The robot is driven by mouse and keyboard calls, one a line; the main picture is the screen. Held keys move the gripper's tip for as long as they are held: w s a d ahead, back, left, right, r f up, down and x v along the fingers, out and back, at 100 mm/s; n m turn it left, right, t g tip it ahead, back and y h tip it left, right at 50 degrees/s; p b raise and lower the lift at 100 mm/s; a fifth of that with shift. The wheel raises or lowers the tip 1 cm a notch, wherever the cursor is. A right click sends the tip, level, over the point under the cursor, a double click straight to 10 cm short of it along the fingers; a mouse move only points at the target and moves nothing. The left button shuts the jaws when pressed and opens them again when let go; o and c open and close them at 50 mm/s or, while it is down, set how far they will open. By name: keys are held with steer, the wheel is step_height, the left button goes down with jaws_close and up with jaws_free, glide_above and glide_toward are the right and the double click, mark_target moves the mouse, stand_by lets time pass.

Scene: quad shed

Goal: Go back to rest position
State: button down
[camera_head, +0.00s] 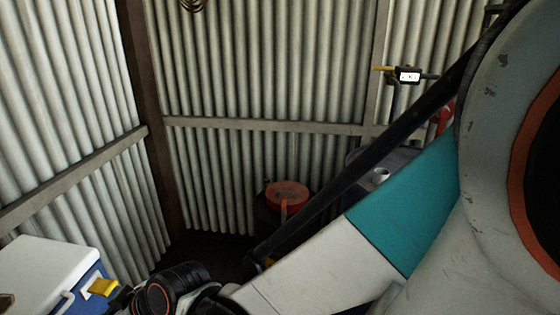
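My arm fills the right side of the head view. A large grey joint with an orange ring stands close to the camera. A white and teal link runs from it down to the left, with a black cable or tube along it. Dark joint parts with an orange ring show at the bottom left, by a cooler. I cannot make out my gripper's fingers, nor whether anything is held.
A blue cooler (50,272) with a white lid stands at the bottom left, close to my arm's dark joint. A red round object (287,194) sits on something dark near the corrugated wall (260,70). A device with a small white display (409,77) is at upper right.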

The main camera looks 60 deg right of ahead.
steer(key=s+d+r+m+g+h, duration=0.2)
steer(key=s+d+r, duration=0.3)
steer(key=s+r, duration=0.3)
steer(key=shift+m+h, duration=0.6)
steer(key=shift+m, duration=0.3)
